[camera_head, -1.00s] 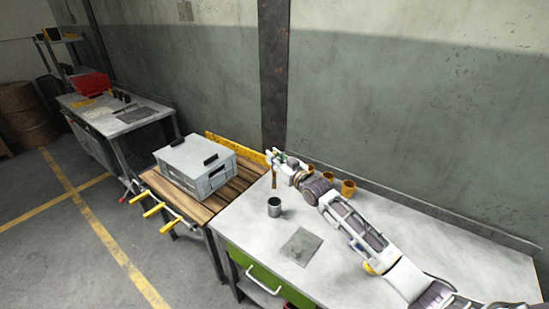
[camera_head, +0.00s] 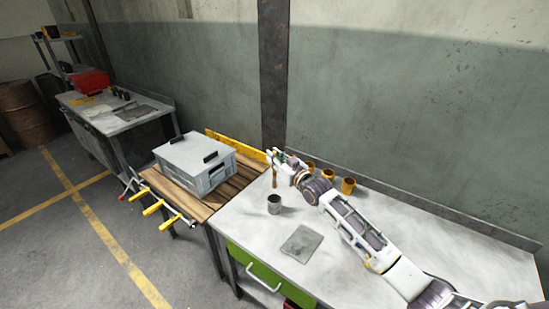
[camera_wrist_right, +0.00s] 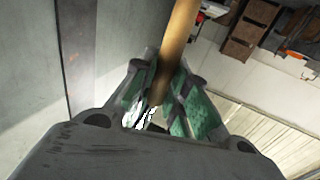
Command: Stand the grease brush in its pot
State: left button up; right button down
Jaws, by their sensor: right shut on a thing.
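The grease brush (camera_head: 275,179) is a thin brown stick that hangs about upright below my right gripper (camera_head: 271,157) in the head view. In the right wrist view, the green-padded fingers of the right gripper (camera_wrist_right: 168,97) are shut on the brush's brown handle (camera_wrist_right: 179,38). The brush's lower end is just behind the pot in the picture; whether it touches the table I cannot tell. The pot (camera_head: 274,204) is a grey metal cup standing upright on the light table. The brush is outside it. My left gripper is not in view.
Several orange cups (camera_head: 348,186) stand by the wall behind my right arm. A flat grey plate (camera_head: 301,243) lies in front of the pot. A grey lidded crate (camera_head: 195,160) sits on a slatted wooden stand (camera_head: 222,196) at the left. The table (camera_head: 380,205) is bare around the pot.

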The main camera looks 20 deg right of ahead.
jog(key=b, duration=0.4)
send_over(276, 181)
jog(key=shift+w+a+f, duration=0.1)
jog(key=shift+w+f, duration=0.1)
jog(key=shift+f, duration=1.1)
jog(key=shift+w+a+f, duration=0.1)
jog(key=shift+w+f, duration=0.1)
jog(key=shift+f, duration=1.05)
jog(key=shift+f+b, duration=0.4)
jog(key=shift+f, duration=0.2)
jog(key=shift+f+b, duration=0.4)
jog(key=shift+f, duration=0.35)
jog(key=shift+f+b, duration=0.7)
jog(key=shift+f, duration=0.8)
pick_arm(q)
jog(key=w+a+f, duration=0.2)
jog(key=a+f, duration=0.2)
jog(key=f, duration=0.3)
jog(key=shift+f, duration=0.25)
